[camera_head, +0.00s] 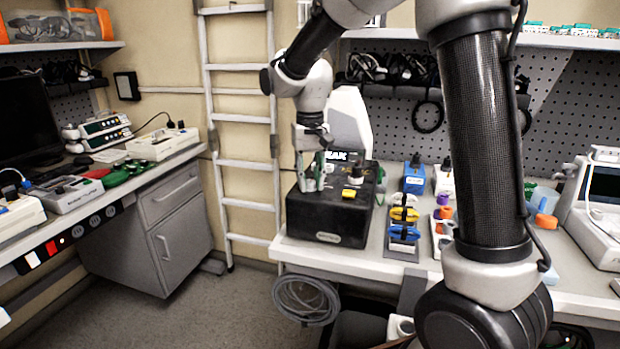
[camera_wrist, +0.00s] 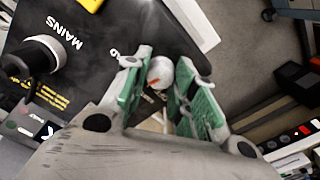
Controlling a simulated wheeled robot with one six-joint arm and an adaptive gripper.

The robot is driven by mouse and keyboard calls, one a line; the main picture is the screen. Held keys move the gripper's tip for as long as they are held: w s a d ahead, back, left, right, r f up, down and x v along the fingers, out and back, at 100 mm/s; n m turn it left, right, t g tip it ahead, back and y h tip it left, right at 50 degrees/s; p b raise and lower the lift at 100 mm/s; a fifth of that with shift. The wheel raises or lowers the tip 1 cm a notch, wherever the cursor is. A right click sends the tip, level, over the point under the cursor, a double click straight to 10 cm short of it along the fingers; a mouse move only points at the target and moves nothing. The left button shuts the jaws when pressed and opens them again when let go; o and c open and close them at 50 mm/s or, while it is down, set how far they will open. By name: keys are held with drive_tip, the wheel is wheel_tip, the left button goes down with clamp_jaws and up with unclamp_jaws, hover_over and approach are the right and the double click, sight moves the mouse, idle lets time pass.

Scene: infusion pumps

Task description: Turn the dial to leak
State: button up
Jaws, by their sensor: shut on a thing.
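A black tester box (camera_head: 330,218) stands on the bench, with a small lit display (camera_head: 336,156) at its back, partly hidden by my gripper; the letters "EAK" are readable. My gripper (camera_head: 314,176) points down at the left part of its top. In the wrist view its green-padded fingers (camera_wrist: 161,75) are closed around a small round pale dial (camera_wrist: 159,71) with a red mark. The dial's labels are mostly hidden by the fingers. "MAINS" is printed on the box top (camera_wrist: 110,30) beside another, larger black-and-white knob (camera_wrist: 32,58).
A rack of yellow and blue items (camera_head: 403,225) and a blue device (camera_head: 414,178) stand to the right. A ladder (camera_head: 243,130) is behind to the left. Bare bench (camera_head: 376,245) lies between box and rack.

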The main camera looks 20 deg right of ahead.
sight(310, 181)
drive_tip(key=shift+m, duration=0.6)
drive_tip(key=o, duration=1.1)
drive_tip(key=shift+c, duration=0.2)
wheel_tip(310, 181, up, 12)
